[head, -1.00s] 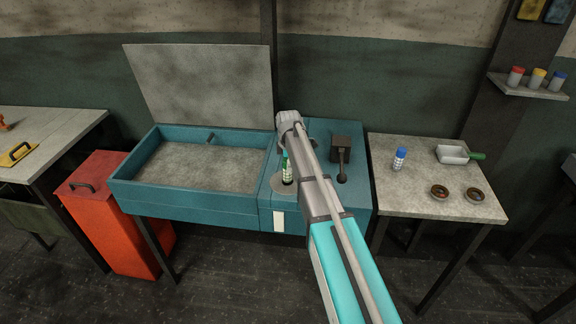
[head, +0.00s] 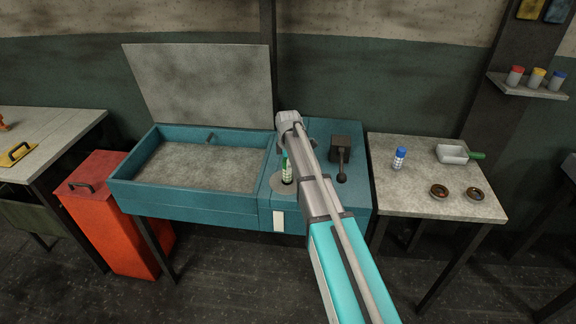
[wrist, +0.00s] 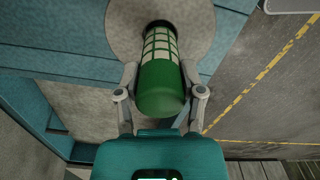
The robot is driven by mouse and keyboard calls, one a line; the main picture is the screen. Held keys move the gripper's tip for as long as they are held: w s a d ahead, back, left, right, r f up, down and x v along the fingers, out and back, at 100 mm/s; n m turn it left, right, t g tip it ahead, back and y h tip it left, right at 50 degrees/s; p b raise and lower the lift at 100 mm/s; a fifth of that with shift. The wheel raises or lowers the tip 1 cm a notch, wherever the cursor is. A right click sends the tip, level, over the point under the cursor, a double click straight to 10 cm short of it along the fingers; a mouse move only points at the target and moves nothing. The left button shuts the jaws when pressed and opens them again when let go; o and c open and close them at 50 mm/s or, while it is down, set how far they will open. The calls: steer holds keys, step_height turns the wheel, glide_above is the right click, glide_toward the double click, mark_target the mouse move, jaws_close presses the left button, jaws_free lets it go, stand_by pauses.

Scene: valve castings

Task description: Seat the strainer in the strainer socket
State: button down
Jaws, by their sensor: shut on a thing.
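The green strainer (head: 286,170) has a green cap and a pale band with a green grid. It stands roughly upright over the round grey plate of the strainer socket (head: 279,187) on the teal bench. My gripper (wrist: 160,78) is shut on the strainer, one finger on each side of its green cap (wrist: 161,88). In the wrist view the strainer's far end meets the dark opening in the grey plate (wrist: 119,25). I cannot tell how deep it sits. In the head view my arm hides the gripper's fingers.
A black lever block (head: 341,150) stands right of my arm. A teal tray (head: 150,203) with a raised lid (head: 200,85) is left. A red bin (head: 105,215) stands left.

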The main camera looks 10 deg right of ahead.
mark_target(288, 176)
steer(key=shift+f+b, duration=2.95)
steer(key=shift+f, duration=0.05)
stand_by(0.3)
steer(key=shift+c, duration=0.6)
jaws_free()
steer(key=shift+r, duration=0.25)
step_height(288, 176, up, 12)
steer(key=p, duration=1.2)
steer(key=shift+f, duration=0.25)
steer(key=shift+s, duration=0.1)
steer(key=s+d+f+m+b, duration=0.1)
steer(key=s+m, duration=1.6)
steer(key=s, duration=1.2)
